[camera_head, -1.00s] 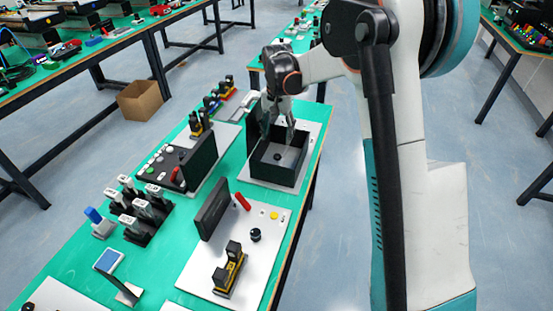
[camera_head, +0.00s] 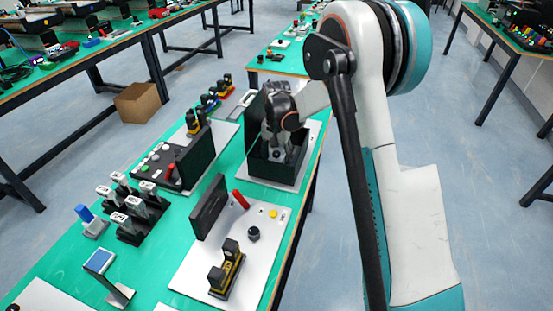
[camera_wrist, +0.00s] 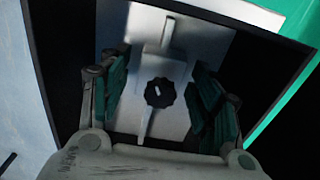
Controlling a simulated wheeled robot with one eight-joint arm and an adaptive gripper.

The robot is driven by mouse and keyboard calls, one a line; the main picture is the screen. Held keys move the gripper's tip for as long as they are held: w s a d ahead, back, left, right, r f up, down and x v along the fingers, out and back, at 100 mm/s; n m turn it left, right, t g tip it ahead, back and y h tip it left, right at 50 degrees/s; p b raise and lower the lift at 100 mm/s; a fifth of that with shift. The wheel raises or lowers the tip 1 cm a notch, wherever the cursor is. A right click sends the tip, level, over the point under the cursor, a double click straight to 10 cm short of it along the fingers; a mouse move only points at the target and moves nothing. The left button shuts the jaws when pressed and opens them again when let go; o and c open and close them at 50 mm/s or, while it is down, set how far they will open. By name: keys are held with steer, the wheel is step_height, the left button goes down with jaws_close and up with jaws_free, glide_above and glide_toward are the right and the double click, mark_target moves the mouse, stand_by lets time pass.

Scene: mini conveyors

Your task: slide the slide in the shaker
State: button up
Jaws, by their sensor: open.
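The shaker is a black open box (camera_head: 256,168) on a light base plate at the far end of the green table. Inside it, in the wrist view, lies a silver metal slide (camera_wrist: 171,68) with a narrow raised bar and a dark round knob (camera_wrist: 159,92) in the middle. My gripper (camera_head: 277,150) reaches down into the box from above and hides most of its inside in the head view. In the wrist view my gripper (camera_wrist: 161,78) is open, one finger on each side of the slide and knob. I cannot tell whether the fingers touch anything.
The box's dark walls (camera_wrist: 268,55) stand close around my fingers. A black panel with buttons (camera_head: 176,160) stands left of the box. Nearer on the table is a white board (camera_head: 200,265) with a red handle and yellow-black block.

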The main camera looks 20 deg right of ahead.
jaws_close()
steer(key=shift+w+d, duration=0.45)
steer(key=shift+w, duration=0.25)
steer(key=shift+w+d, duration=0.45)
steer(key=shift+w, duration=0.2)
jaws_free()
steer(key=shift+r, duration=0.15)
step_height(320, 180, up, 12)
